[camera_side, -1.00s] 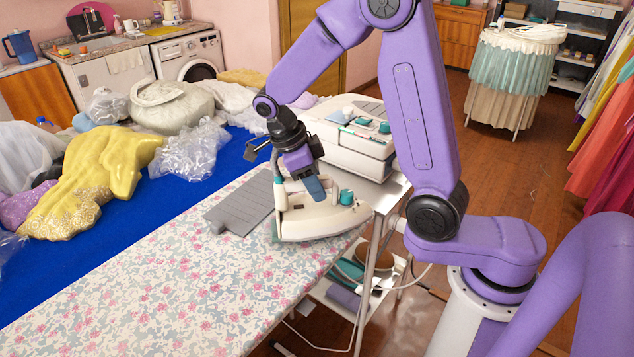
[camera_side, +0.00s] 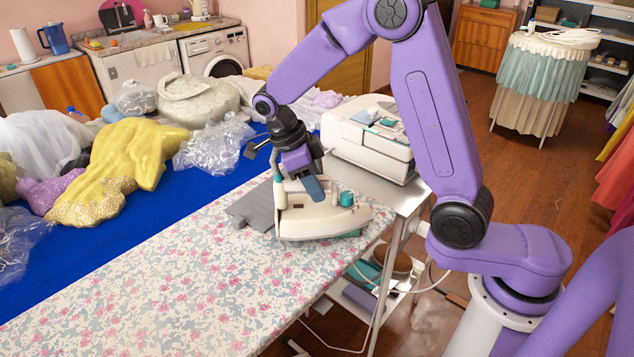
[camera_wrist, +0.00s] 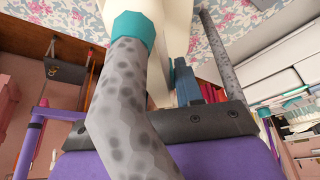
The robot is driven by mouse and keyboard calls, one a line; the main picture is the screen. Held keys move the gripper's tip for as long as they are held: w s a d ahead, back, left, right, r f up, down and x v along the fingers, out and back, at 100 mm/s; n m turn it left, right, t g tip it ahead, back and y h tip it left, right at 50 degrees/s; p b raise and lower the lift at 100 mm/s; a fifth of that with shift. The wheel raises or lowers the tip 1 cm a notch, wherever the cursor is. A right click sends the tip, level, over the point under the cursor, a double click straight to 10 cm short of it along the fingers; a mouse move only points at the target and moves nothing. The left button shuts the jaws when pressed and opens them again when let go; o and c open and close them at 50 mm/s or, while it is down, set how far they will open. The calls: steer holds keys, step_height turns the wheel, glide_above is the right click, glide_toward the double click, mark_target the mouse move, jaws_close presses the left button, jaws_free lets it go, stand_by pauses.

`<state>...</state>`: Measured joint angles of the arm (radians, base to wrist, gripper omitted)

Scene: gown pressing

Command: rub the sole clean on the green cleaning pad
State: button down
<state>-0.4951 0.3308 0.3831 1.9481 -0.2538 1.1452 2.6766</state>
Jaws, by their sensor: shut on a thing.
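The cream iron (camera_side: 325,222) sits low over the front right of the flowered board (camera_side: 215,275), sole down, so its sole is hidden. My gripper (camera_side: 308,182) is shut on the iron's handle from above. A green edge of the cleaning pad (camera_side: 350,235) shows beneath the iron's right side; the rest of the pad is covered. I cannot tell how firmly the sole touches it. In the wrist view, the cream iron body (camera_wrist: 172,25) and a blue finger (camera_wrist: 186,82) show behind a large grey speckled tube with a teal collar.
A grey ribbed mat (camera_side: 252,207) lies just left of the iron. The white steam unit (camera_side: 370,145) stands behind on a metal stand. Yellow fabric (camera_side: 125,170) and clear plastic bags lie on the blue surface at left. The flowered board's front is clear.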

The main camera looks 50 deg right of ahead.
mark_target(291, 183)
steer(key=shift+w+a+r, duration=0.1)
steer(key=shift+w+a, duration=1.55)
steer(key=shift+a, duration=0.1)
steer(key=shift+d, duration=0.1)
steer(key=shift+s+d, duration=1.75)
steer(key=shift+s+d+f, duration=0.2)
steer(key=shift+s+d, duration=1.6)
steer(key=shift+s, duration=0.05)
step_height(291, 183, up, 7)
